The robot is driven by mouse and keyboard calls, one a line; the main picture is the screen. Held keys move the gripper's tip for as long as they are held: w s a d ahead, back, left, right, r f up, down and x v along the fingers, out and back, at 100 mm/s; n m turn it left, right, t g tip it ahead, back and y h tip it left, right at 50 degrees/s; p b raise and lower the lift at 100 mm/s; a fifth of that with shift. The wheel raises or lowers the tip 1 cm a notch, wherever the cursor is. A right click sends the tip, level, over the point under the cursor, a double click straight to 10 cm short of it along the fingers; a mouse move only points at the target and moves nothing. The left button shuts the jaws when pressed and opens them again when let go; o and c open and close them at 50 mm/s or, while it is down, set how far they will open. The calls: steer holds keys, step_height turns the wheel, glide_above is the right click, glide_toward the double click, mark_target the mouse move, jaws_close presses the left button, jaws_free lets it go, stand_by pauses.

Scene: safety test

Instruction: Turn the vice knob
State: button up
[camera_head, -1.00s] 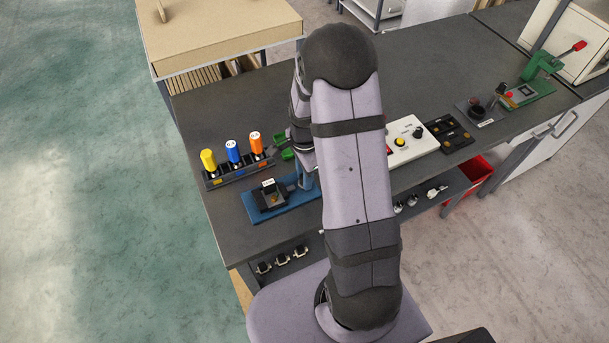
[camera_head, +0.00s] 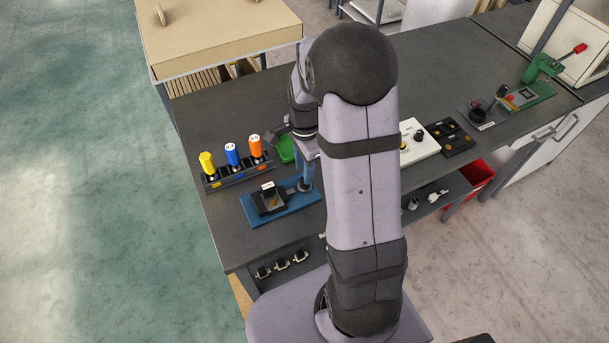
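A blue fixture (camera_head: 250,211) stands near the bench's front left edge. It carries a small black block (camera_head: 266,200) with a white label and a brass-coloured part, and a blue upright (camera_head: 306,172) at its right end. This looks like the vice, but I cannot make out which part is its knob. My gripper (camera_head: 278,133) is small and partly hidden by my arm. It is above the bench, behind the blue fixture and next to a green tray (camera_head: 287,150). It appears apart from the fixture. Its finger opening is not clear.
A black rack (camera_head: 238,178) with yellow, blue and orange-handled tools stands left of the green tray. A white panel (camera_head: 424,146), a black tray (camera_head: 466,141) and a green press (camera_head: 541,68) stand to the right. My arm hides the bench's middle.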

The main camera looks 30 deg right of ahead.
steer(key=shift+r, duration=1.05)
steer(key=n, duration=0.4)
steer(key=shift+n, duration=0.3)
steer(key=shift+s+f+n, duration=0.25)
steer(key=shift+n, duration=0.65)
steer(key=s+n, duration=0.2)
steer(key=s+a+f+n+g, duration=0.1)
steer(key=s, duration=0.1)
steer(key=s+f+n, duration=0.1)
steer(key=s+n, duration=0.1)
steer(key=shift+a+f+n, duration=0.1)
steer(key=shift+a+n, duration=0.2)
steer(key=s+a+r+n+t, duration=0.1)
steer(key=s+a+r+n, duration=0.4)
steer(key=s+a+n, duration=0.1)
steer(key=shift+s+a+r, duration=0.4)
steer(key=shift+s+a, duration=0.25)
steer(key=shift+s, duration=0.6)
